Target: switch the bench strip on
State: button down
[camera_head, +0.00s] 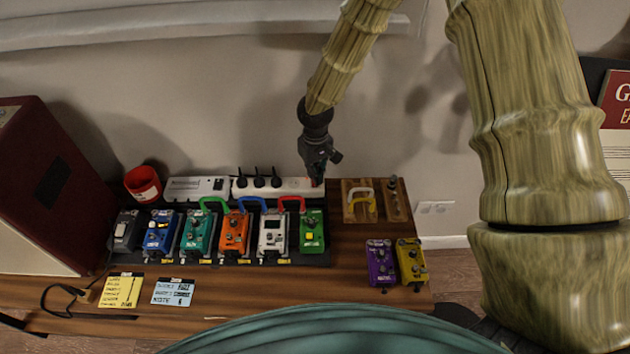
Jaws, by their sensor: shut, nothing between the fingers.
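The bench strip, a long white power strip (293,186), lies along the back of the wooden bench against the wall. Several black plugs (259,180) stand in its left part. My gripper (318,178) is shut and empty, pointing down at the strip's right end. Its fingertips are over or touching that end; I cannot tell which. A small reddish spot shows beside the fingertips. The switch itself is mostly hidden by the gripper, and its position cannot be made out.
A row of coloured pedals (235,235) with looped patch cables stands just in front of the strip. A wooden block (394,203) with small parts is to the right. A purple pedal (380,262) and a yellow pedal (411,262) sit at front right. A red cup (143,184) stands left.

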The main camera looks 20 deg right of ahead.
jog(key=shift+r+p, duration=3)
jog(key=shift+r, duration=0.45)
